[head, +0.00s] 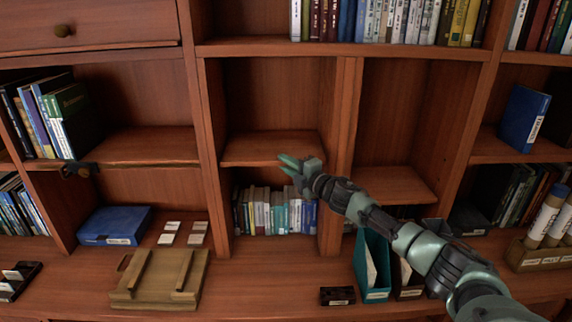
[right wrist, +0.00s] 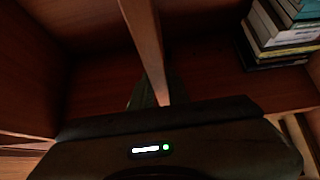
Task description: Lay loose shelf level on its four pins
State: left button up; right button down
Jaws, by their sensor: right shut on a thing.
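The loose shelf (head: 265,148) is a reddish-brown board in the middle bay, above a row of books. It looks roughly level, with its ends close to the bay's side walls. My right gripper (head: 290,163) is at its front edge, right of the middle, and is shut on it. In the right wrist view the board's edge (right wrist: 150,50) runs down between the fingers. The pins do not show, so I cannot tell whether the board touches them. My left gripper is not in view.
Several books (head: 275,212) stand below the board; the space above it is empty. The right-hand bay has a lower shelf (head: 395,184). On the counter are a wooden stand (head: 160,278), a teal file holder (head: 372,265) and a small dark box (head: 337,296).

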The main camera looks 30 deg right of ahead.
jog(key=c, duration=1.3)
grip_release()
jog(key=shift+s, duration=0.1)
jog(key=shift+f, duration=0.3)
jog(key=shift+s+d+r+b, duration=0.15)
jog(key=shift+s+b, duration=0.45)
jog(key=shift+s, duration=0.7)
jog(key=shift+s+d+b, duration=0.15)
jog(key=shift+s+b, duration=0.5)
jog(key=shift+s, duration=0.6)
jog(key=shift+s+d+r+b, duration=0.15)
jog(key=shift+s+b, duration=0.45)
jog(key=shift+s, duration=0.7)
